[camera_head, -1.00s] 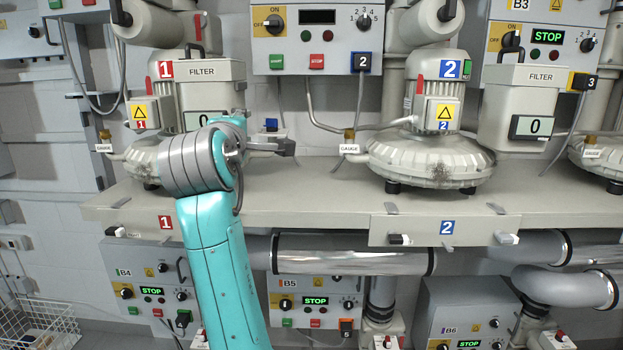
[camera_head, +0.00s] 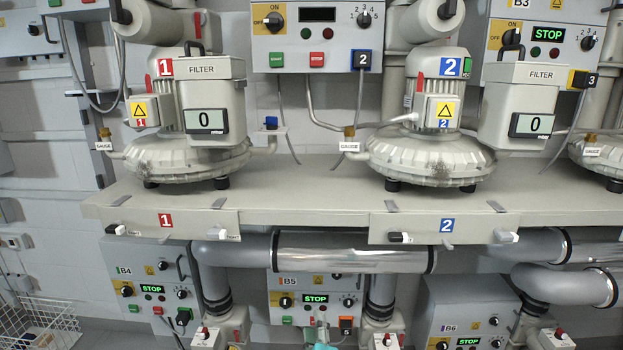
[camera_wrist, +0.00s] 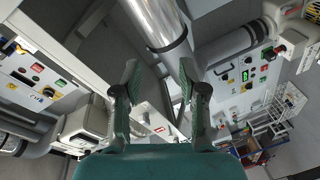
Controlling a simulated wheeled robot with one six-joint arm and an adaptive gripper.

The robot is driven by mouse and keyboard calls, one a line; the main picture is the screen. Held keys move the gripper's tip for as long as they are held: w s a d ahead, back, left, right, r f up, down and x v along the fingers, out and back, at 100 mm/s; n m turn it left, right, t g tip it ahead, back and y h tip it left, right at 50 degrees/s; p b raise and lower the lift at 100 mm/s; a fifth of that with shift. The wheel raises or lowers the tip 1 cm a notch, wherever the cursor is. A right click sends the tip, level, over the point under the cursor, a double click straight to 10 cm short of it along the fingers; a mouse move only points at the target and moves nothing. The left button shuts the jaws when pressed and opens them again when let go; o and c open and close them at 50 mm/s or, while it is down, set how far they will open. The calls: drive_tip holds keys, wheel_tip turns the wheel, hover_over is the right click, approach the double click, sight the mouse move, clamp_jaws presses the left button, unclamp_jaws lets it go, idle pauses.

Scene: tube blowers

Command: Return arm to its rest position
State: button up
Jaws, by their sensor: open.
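My gripper (camera_wrist: 158,80) is in the wrist view with its two fingers spread apart and nothing between them. My teal arm is almost wholly out of the head view; only a small teal bit shows at the bottom edge, below the B5 box (camera_head: 316,298). Blower 1 (camera_head: 187,158) and blower 2 (camera_head: 430,158) stand upright on the shelf in the head view, with no arm in front of them.
The grey shelf (camera_head: 300,205) runs across the head view. Below it are a shiny horizontal pipe (camera_head: 350,252) and the B4 (camera_head: 150,285) and B6 (camera_head: 465,325) boxes. A wire basket (camera_head: 40,325) is at lower left. In the wrist view, a shiny pipe (camera_wrist: 155,25) lies beyond the fingers.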

drive_tip(key=s+d+f+m, duration=0.2)
drive_tip(key=s+d+f, duration=0.25)
drive_tip(key=s, duration=0.45)
drive_tip(key=s+d+f+m+g, duration=0.1)
drive_tip(key=s+d+f+m, duration=0.1)
drive_tip(key=s+d+f, duration=0.5)
drive_tip(key=s+d+f+m, duration=0.15)
drive_tip(key=s+f, duration=0.25)
drive_tip(key=s, duration=0.6)
drive_tip(key=s+d+r+m, duration=0.1)
drive_tip(key=s+r+m, duration=0.1)
drive_tip(key=s, duration=0.6)
drive_tip(key=s+d+r+m+h, duration=0.1)
drive_tip(key=s+d+r+m, duration=0.1)
drive_tip(key=s, duration=0.6)
drive_tip(key=s+d+r+m+g, duration=0.1)
drive_tip(key=s+m, duration=0.3)
drive_tip(key=s, duration=0.4)
drive_tip(key=shift+s+d+r+h, duration=0.35)
drive_tip(key=shift+r+h, duration=0.05)
